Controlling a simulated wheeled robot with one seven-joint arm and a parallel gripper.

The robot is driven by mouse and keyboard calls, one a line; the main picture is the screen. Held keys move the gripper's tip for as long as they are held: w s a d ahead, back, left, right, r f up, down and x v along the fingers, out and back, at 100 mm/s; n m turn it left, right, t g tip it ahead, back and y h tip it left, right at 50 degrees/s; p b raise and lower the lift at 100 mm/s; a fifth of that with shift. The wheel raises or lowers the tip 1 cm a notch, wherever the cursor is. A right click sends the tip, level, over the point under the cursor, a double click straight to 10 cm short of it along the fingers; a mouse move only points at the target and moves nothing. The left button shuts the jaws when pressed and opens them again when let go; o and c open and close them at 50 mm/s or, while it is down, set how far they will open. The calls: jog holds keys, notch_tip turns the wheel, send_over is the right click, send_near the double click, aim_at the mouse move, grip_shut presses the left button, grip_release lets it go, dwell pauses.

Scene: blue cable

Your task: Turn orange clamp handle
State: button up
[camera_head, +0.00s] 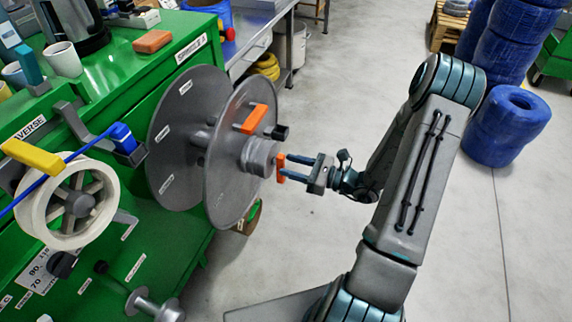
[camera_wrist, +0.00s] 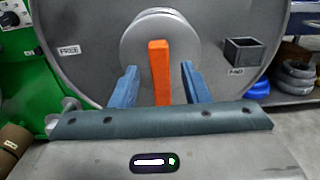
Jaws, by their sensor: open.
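The orange clamp handle (camera_head: 281,168) stands out from the round grey hub (camera_head: 260,156) at the middle of the large cable reel. In the wrist view the handle (camera_wrist: 160,72) is an upright orange bar in front of the hub. My gripper (camera_head: 290,168) is open, with its two blue fingers pointing at the hub. In the wrist view the fingers (camera_wrist: 160,86) stand on either side of the handle, with a visible gap on each side. The handle's lower end is hidden behind my gripper body. Another orange block (camera_head: 250,118) sits higher on the reel's flange.
The reel's grey flange (camera_head: 226,190) is close around the hub, with a black knob (camera_head: 278,132) beside it. The green bench (camera_head: 120,75) and white cable spool (camera_head: 50,215) are to the left. Blue coils (camera_head: 508,125) stand at right. Open floor lies behind my arm.

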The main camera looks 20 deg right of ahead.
jog(key=shift+x, duration=1.1)
grip_shut()
